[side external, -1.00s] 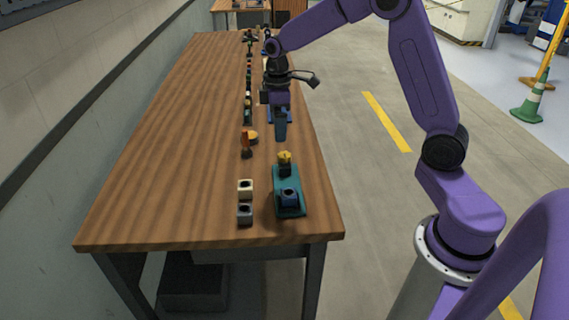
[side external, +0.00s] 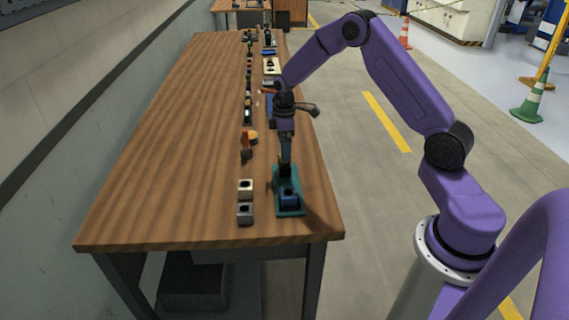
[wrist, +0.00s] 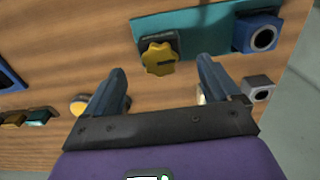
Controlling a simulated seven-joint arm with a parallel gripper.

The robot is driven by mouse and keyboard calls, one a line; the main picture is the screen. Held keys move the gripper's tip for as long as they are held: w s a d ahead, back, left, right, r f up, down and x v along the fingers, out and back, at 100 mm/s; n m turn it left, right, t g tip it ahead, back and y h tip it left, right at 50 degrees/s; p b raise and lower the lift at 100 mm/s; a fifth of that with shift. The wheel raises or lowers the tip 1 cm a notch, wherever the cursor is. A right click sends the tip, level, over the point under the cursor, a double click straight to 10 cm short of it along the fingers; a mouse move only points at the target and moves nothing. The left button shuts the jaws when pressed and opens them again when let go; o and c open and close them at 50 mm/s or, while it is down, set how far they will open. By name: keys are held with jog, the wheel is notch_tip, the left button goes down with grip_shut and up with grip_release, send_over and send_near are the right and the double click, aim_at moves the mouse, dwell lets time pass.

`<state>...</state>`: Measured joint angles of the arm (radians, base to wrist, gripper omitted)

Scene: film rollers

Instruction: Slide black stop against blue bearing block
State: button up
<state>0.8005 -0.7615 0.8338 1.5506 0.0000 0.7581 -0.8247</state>
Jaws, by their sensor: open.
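A teal base plate (side external: 280,211) lies near the front right of the table. The blue bearing block (side external: 289,198) with a round bore stands at the plate's near end; it also shows in the wrist view (wrist: 256,36). The black stop (wrist: 174,40) with a yellow knob (wrist: 158,60) is on the same plate (wrist: 200,18), with a stretch of bare plate between it and the block. My gripper (side external: 286,160) is open and points down over the stop. In the wrist view its fingers (wrist: 162,68) are apart with the knob between and ahead of them. In the side view it largely hides the stop.
A cream block (side external: 245,187) and a grey block (side external: 245,213) stand left of the plate. A small orange and dark part (side external: 248,142) lies farther back. Several small parts line the table's far right. The table's left half is clear.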

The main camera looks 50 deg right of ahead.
aim_at(284, 163)
notch_tip(284, 163, down, 8)
jog(key=shift+r, duration=0.25)
jog(key=c, duration=1.4)
jog(key=shift+s+a, duration=1.6)
jog(key=shift+a, duration=0.05)
jog(key=o, duration=1.4)
jog(key=shift+r, duration=0.1)
